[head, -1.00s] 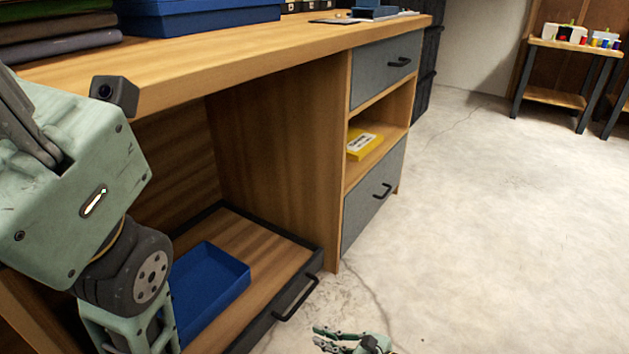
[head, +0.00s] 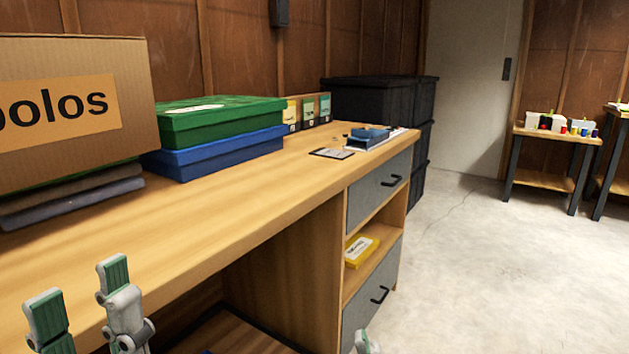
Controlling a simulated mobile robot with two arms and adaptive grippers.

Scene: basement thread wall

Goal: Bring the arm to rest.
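My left gripper (head: 78,284) shows at the lower left of the head view, in front of the desk's near edge. Its two green-padded fingers point up and stand apart, with nothing between them. Only a small tip of my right gripper (head: 365,342) shows at the bottom edge, in front of the desk's lower drawer front; the rest is out of frame, so its state is hidden.
The wooden desk (head: 225,213) carries a cardboard box (head: 60,150), a green box (head: 220,122) and a blue box (head: 220,153). A yellow box (head: 360,250) lies in its open shelf. Black crates (head: 375,100) stand behind. The floor (head: 490,270) at right is clear.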

